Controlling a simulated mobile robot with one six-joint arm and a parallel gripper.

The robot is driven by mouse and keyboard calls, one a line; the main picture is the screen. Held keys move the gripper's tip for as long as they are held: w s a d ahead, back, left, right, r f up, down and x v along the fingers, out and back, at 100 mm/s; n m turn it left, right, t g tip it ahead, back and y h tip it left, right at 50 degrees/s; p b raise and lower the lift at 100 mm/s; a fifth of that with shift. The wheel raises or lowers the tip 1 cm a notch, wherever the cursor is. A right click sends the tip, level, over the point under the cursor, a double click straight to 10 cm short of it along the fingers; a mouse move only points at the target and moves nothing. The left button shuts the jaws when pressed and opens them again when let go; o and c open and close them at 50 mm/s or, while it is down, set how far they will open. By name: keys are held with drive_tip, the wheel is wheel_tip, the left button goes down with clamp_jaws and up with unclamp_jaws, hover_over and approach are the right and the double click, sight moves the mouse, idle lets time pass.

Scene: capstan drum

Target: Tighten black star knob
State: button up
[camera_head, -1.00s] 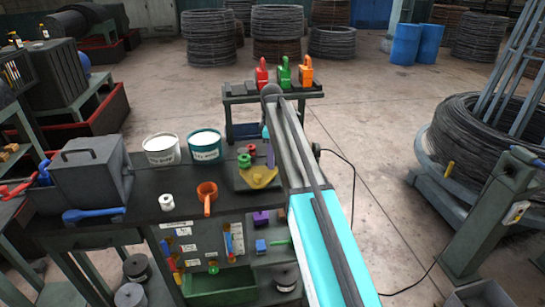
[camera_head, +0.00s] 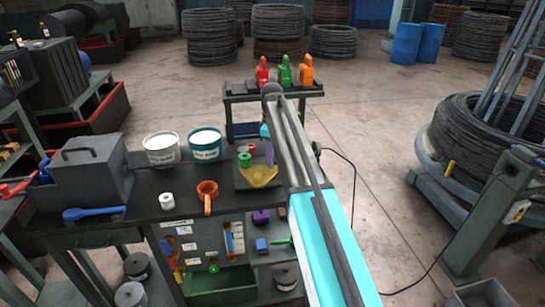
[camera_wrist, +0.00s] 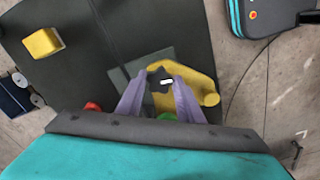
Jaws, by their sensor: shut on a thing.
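The black star knob (camera_wrist: 160,80) sits on a yellow fixture (camera_wrist: 197,80) in the wrist view. It has a small white mark on its top. My gripper (camera_wrist: 160,88) has its two purple fingers on either side of the knob and is shut on it. In the head view the yellow fixture (camera_head: 258,177) stands on a dark plate near the bench's right end. The knob is hard to make out there. My gripper (camera_head: 269,155) shows in part as a purple finger above the fixture, with my arm beside it.
A green part (camera_head: 244,160) stands just behind the fixture. In the wrist view a yellow block (camera_wrist: 43,42) lies apart at upper left.

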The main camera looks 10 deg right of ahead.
drive_tip(key=m, duration=0.8)
drive_tip(key=shift+a+m+b, duration=0.1)
drive_tip(key=shift+m+b, duration=0.2)
drive_tip(key=m, duration=0.8)
drive_tip(key=shift+a+m, duration=0.1)
drive_tip(key=shift+m, duration=0.2)
drive_tip(key=m, duration=0.4)
drive_tip(key=shift+b, duration=0.3)
drive_tip(key=m, duration=0.4)
drive_tip(key=shift+m, duration=0.4)
drive_tip(key=m, duration=0.4)
drive_tip(key=shift+w+a, duration=0.1)
drive_tip(key=shift+m, duration=2)
